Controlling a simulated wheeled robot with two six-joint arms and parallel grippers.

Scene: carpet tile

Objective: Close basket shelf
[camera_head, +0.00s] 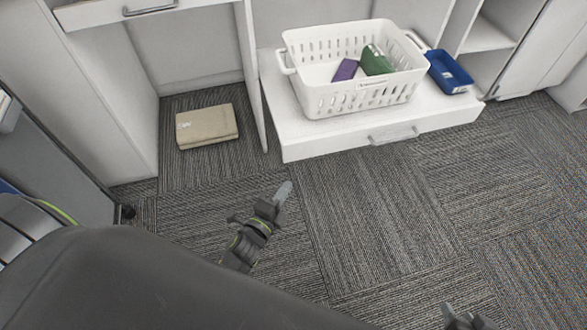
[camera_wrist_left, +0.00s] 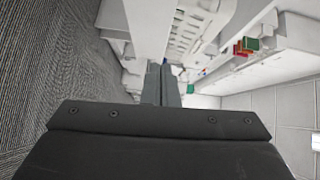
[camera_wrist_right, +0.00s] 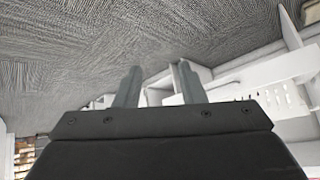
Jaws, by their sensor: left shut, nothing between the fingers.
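The basket shelf (camera_head: 330,140) is a white slab with a grey handle (camera_head: 392,135) on its front edge. It juts out from the white cabinet, low over the carpet. A white slotted basket (camera_head: 352,100) stands on it, holding a purple item (camera_head: 345,70) and a green item (camera_head: 376,62). My left gripper (camera_head: 285,190) is shut and empty over the carpet, in front of the shelf's left corner and apart from it. My right gripper (camera_head: 462,318) is at the bottom edge of the head view, mostly cut off. The right wrist view shows its fingers (camera_wrist_right: 158,84) apart with nothing between them.
A blue tray (camera_head: 448,72) sits beside the basket on the shelf's right. A beige folded item (camera_head: 206,126) lies on the carpet in the open bay to the left. The carpet (camera_head: 400,215) before the shelf is clear.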

